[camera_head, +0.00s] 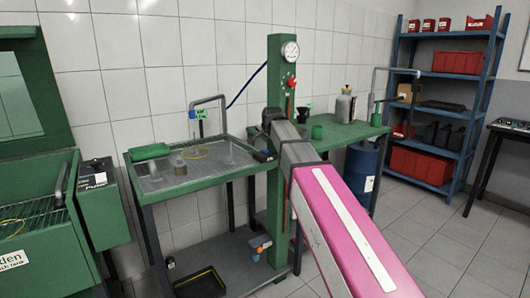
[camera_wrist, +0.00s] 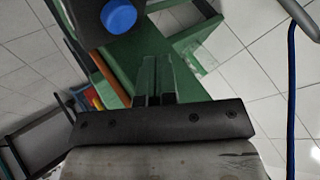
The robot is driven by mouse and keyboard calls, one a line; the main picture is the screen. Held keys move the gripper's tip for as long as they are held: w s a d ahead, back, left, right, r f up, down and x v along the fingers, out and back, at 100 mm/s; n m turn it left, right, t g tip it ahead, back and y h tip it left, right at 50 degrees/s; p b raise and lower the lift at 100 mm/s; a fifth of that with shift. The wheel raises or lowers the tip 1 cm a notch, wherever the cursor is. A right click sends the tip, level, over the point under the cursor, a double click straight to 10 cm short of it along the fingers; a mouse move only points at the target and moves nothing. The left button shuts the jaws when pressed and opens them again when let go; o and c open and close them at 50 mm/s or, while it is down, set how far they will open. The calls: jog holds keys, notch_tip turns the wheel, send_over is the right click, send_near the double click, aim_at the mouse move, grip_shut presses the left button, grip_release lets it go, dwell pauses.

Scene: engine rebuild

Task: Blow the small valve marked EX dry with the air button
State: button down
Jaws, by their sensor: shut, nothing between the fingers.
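My gripper (camera_wrist: 153,98) shows in the wrist view with its two fingers together, shut and empty. A round blue button (camera_wrist: 118,15) on a dark housing is at the top of the wrist view, apart from the fingertips. It looks like the air button; I cannot make it out in the head view, where my arm covers part of the green post (camera_head: 279,205). No EX mark is readable.
The post carries a gauge (camera_head: 290,51) and a red knob (camera_head: 291,83). A bent pipe (camera_head: 208,99) rises behind the tray. A green bench (camera_head: 345,133) with bottles stands right of the post, near a blue drum (camera_head: 361,176). Floor at the right is clear.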

jog(key=shift+f, duration=1.2)
dwell(1.2)
jog(key=shift+f, duration=0.45)
jog(key=shift+f, duration=0.5)
dwell(1.0)
jog(key=shift+r, duration=0.95)
jog(key=shift+r, duration=2.5)
